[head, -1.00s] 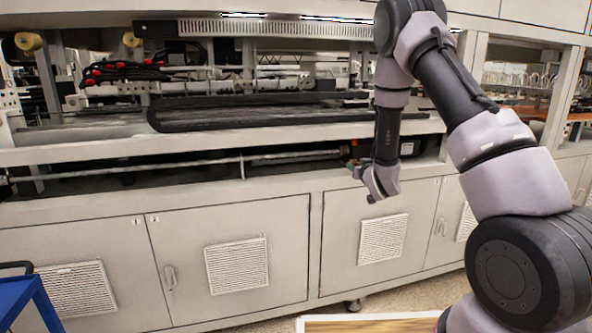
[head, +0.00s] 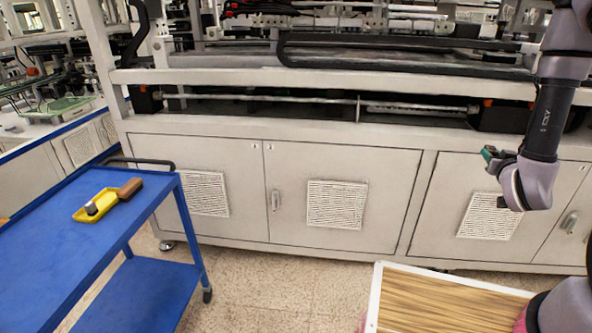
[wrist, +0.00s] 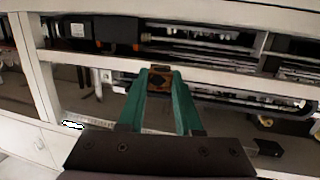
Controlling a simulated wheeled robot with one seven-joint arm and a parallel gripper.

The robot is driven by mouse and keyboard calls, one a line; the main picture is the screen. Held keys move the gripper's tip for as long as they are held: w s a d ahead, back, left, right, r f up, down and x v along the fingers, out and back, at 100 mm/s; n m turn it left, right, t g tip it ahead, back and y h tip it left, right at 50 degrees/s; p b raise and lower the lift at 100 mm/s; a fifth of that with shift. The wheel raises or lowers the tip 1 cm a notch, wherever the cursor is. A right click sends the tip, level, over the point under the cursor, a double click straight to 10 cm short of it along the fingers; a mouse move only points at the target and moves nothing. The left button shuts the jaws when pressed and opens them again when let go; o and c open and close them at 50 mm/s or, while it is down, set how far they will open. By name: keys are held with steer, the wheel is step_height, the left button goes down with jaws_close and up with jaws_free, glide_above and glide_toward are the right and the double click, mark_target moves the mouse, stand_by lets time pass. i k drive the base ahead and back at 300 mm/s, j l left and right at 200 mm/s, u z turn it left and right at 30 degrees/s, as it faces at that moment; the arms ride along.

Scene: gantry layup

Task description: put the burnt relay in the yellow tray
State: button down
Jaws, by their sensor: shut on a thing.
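The yellow tray (head: 107,201) lies on top of the blue cart at the left of the head view. My gripper (head: 489,155) is far to the right of the tray, in front of the machine cabinets. In the wrist view, its green fingers (wrist: 161,76) are shut on a small brown-orange piece with a dark middle (wrist: 159,86), which looks like the burnt relay. The fingers partly hide it.
The blue cart (head: 62,238) has a black handle and a lower shelf. The machine's pale cabinets (head: 345,160) run behind, with an open bay above. A white-rimmed wooden-topped surface (head: 376,296) is at the bottom right. Open floor lies between it and the cart.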

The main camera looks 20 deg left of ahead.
mark_target(109, 199)
steer(key=j+u, duration=0.1)
steer(key=u, duration=0.35)
steer(key=i+u, duration=0.1)
steer(key=u, duration=0.8)
steer(key=i+u, duration=0.15)
steer(key=u, duration=0.3)
steer(key=i+l+u, duration=0.15)
steer(key=i+u, duration=0.3)
steer(key=i+l+u, duration=0.3)
steer(key=i+u, duration=0.2)
steer(key=i+l, duration=0.4)
steer(key=l, duration=0.1)
